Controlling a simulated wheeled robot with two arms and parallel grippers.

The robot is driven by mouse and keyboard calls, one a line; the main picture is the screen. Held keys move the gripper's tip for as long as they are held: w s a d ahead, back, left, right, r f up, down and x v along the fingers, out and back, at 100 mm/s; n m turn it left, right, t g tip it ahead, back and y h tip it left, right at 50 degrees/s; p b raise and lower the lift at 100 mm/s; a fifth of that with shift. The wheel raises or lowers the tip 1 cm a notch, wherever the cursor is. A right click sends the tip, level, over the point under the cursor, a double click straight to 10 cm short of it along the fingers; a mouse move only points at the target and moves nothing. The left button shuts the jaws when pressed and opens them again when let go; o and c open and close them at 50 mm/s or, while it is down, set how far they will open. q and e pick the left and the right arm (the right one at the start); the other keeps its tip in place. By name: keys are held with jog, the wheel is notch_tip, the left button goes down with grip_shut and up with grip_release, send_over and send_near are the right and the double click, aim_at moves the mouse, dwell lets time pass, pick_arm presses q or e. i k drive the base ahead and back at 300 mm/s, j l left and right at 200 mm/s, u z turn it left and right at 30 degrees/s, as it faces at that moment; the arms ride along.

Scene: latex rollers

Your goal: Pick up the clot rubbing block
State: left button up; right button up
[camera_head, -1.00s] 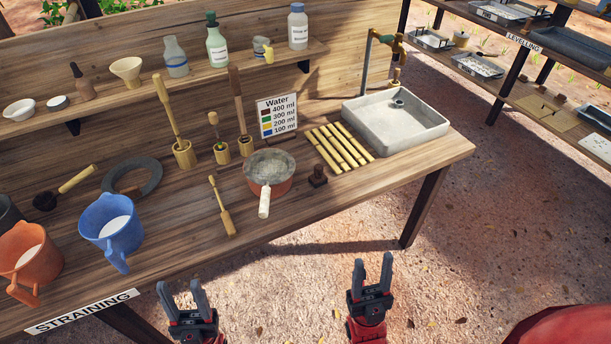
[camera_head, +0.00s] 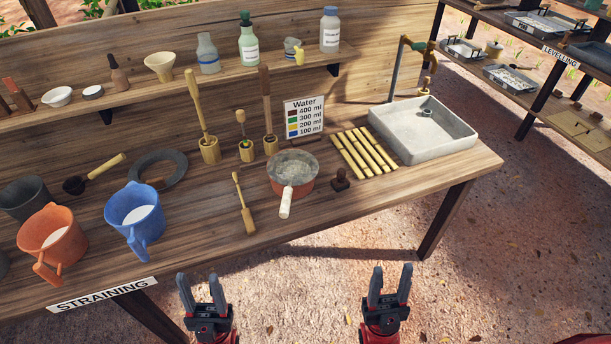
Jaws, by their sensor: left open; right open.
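My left gripper (camera_head: 200,290) is open and empty, in front of the table at the lower left of the block. My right gripper (camera_head: 390,285) is open and empty, below and slightly right of the block in the picture. Both grippers are apart from the table and the block.
A wooden tool (camera_head: 245,205), a blue jug (camera_head: 135,212) and an orange jug (camera_head: 52,240) stand left. The table front (camera_head: 330,222) is bare.

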aim_at(340, 182)
jog(key=i+j+z, duration=0.35)
jog(key=i+j, duration=0.2)
jog(key=i+j+z, duration=0.3)
jog(key=i+j, duration=0.35)
